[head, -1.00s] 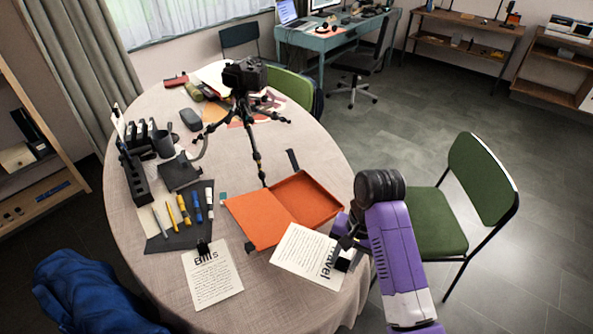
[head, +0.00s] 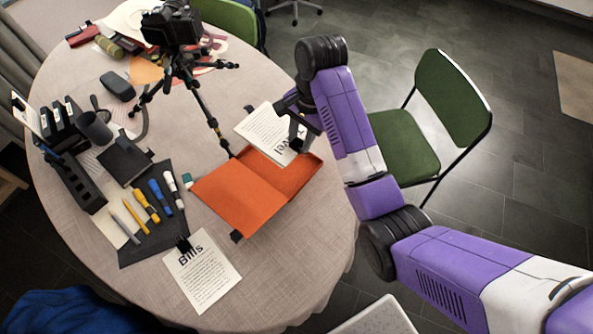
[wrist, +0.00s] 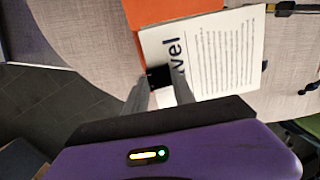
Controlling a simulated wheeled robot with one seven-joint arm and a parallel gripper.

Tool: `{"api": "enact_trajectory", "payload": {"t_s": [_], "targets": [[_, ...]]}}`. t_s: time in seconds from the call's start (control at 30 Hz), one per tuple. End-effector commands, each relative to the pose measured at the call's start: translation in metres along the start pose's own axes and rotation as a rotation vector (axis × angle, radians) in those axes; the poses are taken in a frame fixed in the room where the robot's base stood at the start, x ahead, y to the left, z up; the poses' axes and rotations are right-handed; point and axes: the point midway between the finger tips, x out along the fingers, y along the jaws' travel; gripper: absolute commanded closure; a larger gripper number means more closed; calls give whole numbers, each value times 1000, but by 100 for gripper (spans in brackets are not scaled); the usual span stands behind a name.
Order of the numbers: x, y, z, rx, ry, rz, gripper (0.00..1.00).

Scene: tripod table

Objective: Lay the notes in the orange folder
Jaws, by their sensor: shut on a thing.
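The orange folder (head: 228,195) lies open on the round table, with a flat cover on the left and a shallow tray half (head: 297,180) on the right. My gripper (head: 297,130) is shut on the black clip (wrist: 158,77) of the Travel notes (head: 268,128), a white printed sheet. The sheet is at the folder's far side and overlaps its far edge in the head view. In the wrist view the sheet (wrist: 215,55) covers part of the folder (wrist: 150,12). Its height above the table is hard to tell. The Bills notes (head: 203,275), with a black clip, lie in front of the folder.
A camera on a tripod (head: 170,28) stands behind the folder, one leg close to the sheet. Pens on a dark mat (head: 150,240) and a black organizer (head: 75,183) are at left. A green chair (head: 405,145) stands at right.

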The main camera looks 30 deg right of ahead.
Motion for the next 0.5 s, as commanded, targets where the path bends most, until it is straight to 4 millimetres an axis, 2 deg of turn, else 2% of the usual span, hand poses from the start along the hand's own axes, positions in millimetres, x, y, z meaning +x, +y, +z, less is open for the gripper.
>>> {"api": "enact_trajectory", "payload": {"t_s": [0.03, 0.1, 0.4, 0.5], "targets": [[16, 2, -1, 0, 0, 0, 100], [25, 4, -2, 0, -2, 5, 100], [91, 10, -8, -1, -2, 4, 100], [105, 11, -10, -1, -1, 1, 100]]}}
